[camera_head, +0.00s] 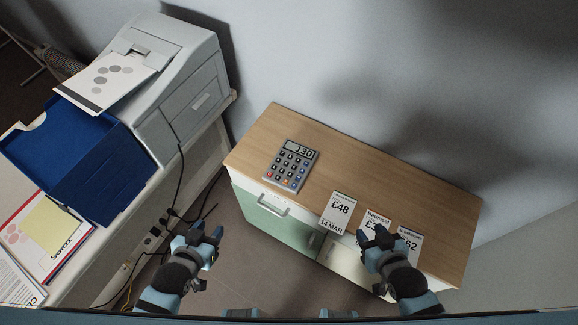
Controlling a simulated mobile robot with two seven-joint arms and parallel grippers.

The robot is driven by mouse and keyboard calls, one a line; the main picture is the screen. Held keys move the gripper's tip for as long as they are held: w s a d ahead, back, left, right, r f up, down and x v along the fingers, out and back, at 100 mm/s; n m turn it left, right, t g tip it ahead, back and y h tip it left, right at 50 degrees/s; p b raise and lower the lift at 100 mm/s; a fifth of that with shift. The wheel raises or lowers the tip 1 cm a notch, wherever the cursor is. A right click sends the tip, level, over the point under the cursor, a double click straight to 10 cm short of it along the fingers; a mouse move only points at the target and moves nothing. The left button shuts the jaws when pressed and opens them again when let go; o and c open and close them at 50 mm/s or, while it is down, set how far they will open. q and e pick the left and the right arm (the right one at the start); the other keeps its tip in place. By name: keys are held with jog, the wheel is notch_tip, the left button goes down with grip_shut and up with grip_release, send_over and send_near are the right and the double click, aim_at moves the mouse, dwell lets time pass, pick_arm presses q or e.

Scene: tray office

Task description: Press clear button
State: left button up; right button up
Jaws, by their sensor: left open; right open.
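A grey calculator (303,147) lies on the wooden top of a low cabinet, near its left end. Its display reads 130. Its keys are mostly dark, with a few coloured ones, including a red-orange one at the lower left; the labels are too small to read, so I cannot tell which is the clear button. My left gripper (207,231) is open and empty, in front of the cabinet, below and left of the calculator in the picture. My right gripper (372,234) is open and empty, right of the calculator, overlapping the price cards in the picture.
A printer (185,75), blue tray (80,150) and papers occupy the left desk. Cables hang between desk and cabinet.

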pick_arm(q)
jog(key=shift+s+f, duration=0.1)
jog(key=shift+s, duration=0.15)
jog(key=shift+c, duration=0.2)
